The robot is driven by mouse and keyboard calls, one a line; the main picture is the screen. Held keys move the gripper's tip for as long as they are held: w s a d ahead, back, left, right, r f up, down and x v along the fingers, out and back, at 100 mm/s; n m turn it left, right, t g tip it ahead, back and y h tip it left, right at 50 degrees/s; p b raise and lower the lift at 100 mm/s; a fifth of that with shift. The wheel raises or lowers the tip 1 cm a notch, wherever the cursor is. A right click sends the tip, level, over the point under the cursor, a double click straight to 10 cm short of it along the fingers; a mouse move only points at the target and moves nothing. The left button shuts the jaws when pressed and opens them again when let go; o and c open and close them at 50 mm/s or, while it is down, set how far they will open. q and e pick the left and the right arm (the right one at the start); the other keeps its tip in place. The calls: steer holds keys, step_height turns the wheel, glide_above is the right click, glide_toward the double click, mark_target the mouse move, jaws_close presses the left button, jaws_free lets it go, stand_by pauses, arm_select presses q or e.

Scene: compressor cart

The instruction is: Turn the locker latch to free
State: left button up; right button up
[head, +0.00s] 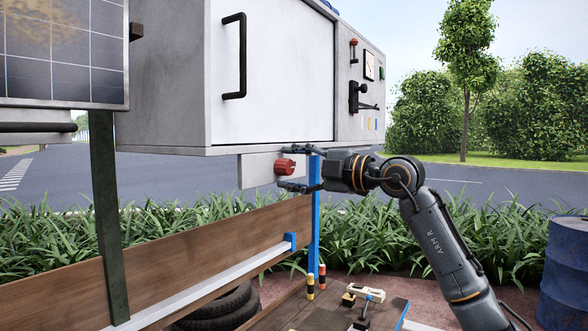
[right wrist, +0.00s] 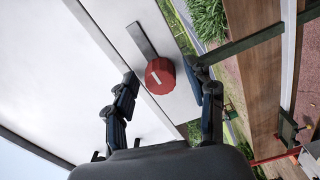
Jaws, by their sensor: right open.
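A red knob (head: 285,166) sits on a light grey plate (head: 255,171) below the front edge of the grey locker (head: 175,75). In the right wrist view the knob (right wrist: 160,76) shows a short white line on its face, and a grey bar (right wrist: 142,41) lies on the plate beside it. My right gripper (head: 296,169) is open, with one finger above and one below the knob in the head view. In the right wrist view the gripper (right wrist: 162,87) has its fingertips on either side of the knob, apparently with gaps. My left gripper is not in view.
The locker's white door (head: 285,75) has a black handle (head: 235,56). A side panel carries a black lever (head: 358,97) and a gauge (head: 369,65). A blue post (head: 314,220) stands close behind my right gripper. A wooden board (head: 190,255) runs below. A blue barrel (head: 566,272) stands right.

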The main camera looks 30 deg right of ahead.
steer(key=shift+s, duration=0.1)
steer(key=v, duration=1.2)
steer(key=shift+f, duration=0.1)
